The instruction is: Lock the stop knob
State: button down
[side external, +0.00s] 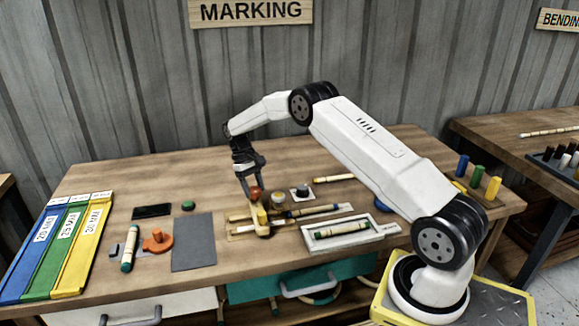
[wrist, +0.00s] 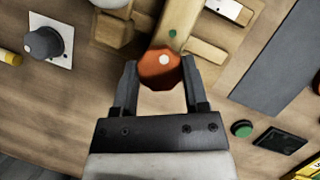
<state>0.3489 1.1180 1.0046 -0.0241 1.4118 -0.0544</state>
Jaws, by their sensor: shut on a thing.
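The stop knob is an orange-red faceted knob with a pale dot on top, seen in the wrist view (wrist: 160,66) between my two fingers. It also shows in the side external view (side external: 256,194), small, on the wooden marking fixture (side external: 240,231). My gripper (wrist: 160,82) is shut on the knob, with one dark finger on each side of it. In the side external view my gripper (side external: 249,190) reaches down to the fixture from above. A green dot (wrist: 172,33) shows on the wood beside the knob. I cannot tell how far the knob is turned.
A dark knob on a white plate (wrist: 43,43) stands near the fixture. A tray with a rattan piece (side external: 350,233) lies to the right. A grey mat (side external: 194,242), an orange tool (side external: 158,241), a green button (side external: 188,205) and coloured length bins (side external: 52,245) lie to the left.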

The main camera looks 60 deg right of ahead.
jog(key=shift+d+m, duration=0.1)
jog(key=shift+m, duration=0.5)
jog(key=shift+y, duration=0.3)
jog(key=shift+c, duration=0.5)
grip_release()
jog(key=shift+r, duration=0.1)
jog(key=v, duration=0.7)
jog(key=shift+r, duration=0.3)
jog(key=shift+w, duration=0.15)
